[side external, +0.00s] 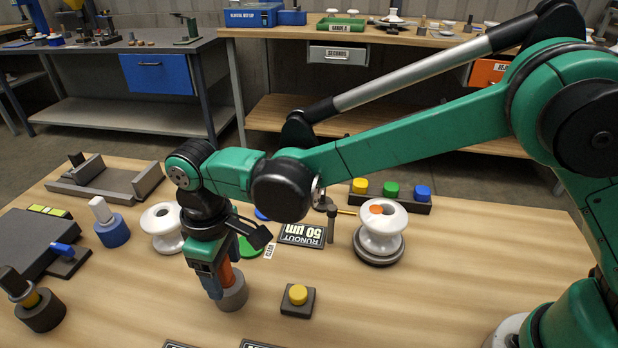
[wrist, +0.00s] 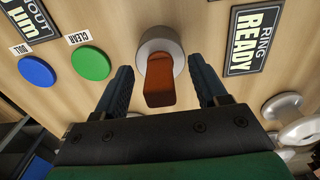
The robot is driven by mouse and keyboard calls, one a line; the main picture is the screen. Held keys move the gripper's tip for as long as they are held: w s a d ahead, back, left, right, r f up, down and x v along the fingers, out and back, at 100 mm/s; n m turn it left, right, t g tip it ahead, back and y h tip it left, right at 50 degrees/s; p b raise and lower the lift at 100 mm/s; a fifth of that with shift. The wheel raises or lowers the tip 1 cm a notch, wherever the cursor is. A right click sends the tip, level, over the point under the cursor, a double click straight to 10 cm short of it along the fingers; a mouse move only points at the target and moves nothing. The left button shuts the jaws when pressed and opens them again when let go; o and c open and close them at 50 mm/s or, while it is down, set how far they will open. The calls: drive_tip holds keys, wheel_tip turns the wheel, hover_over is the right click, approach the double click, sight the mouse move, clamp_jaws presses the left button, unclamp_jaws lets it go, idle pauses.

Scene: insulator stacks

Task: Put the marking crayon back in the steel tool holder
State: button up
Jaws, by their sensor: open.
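The marking crayon (side external: 227,270) is an orange-brown stick, and it also shows in the wrist view (wrist: 164,80). It stands about upright with its lower end in the steel tool holder (side external: 235,297), a short grey cylinder on the table whose pale rim shows in the wrist view (wrist: 145,47). My gripper (side external: 218,284) is low over the holder. In the wrist view my gripper (wrist: 161,75) is open, with one dark blue finger on each side of the crayon and a gap to both. The crayon's lower end is hidden inside the holder.
A white insulator (side external: 160,226) stands left of my gripper, another (side external: 381,225) on a dark round base to the right. A yellow button box (side external: 298,299) sits right of the holder. Green (wrist: 90,62) and blue (wrist: 37,72) discs lie nearby. The table's right side is clear.

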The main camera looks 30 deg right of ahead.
drive_tip(key=shift+r, duration=2.7)
drive_tip(key=shift+d+r, duration=0.15)
drive_tip(key=shift+d, duration=0.1)
drive_tip(key=s+d+r+m+t, duration=0.1)
drive_tip(key=s+d+m+t, duration=0.1)
drive_tip(key=d, duration=0.6)
drive_tip(key=s+d+r+m+t, duration=0.1)
drive_tip(key=d+m, duration=0.3)
drive_tip(key=d, duration=0.4)
drive_tip(key=s+d+r+m+t, duration=0.1)
drive_tip(key=s+d+m+t, duration=0.2)
drive_tip(key=d, duration=0.6)
drive_tip(key=shift+s+d+r+t, duration=0.1)
drive_tip(key=shift+s+t, duration=0.4)
drive_tip(key=shift+s, duration=0.05)
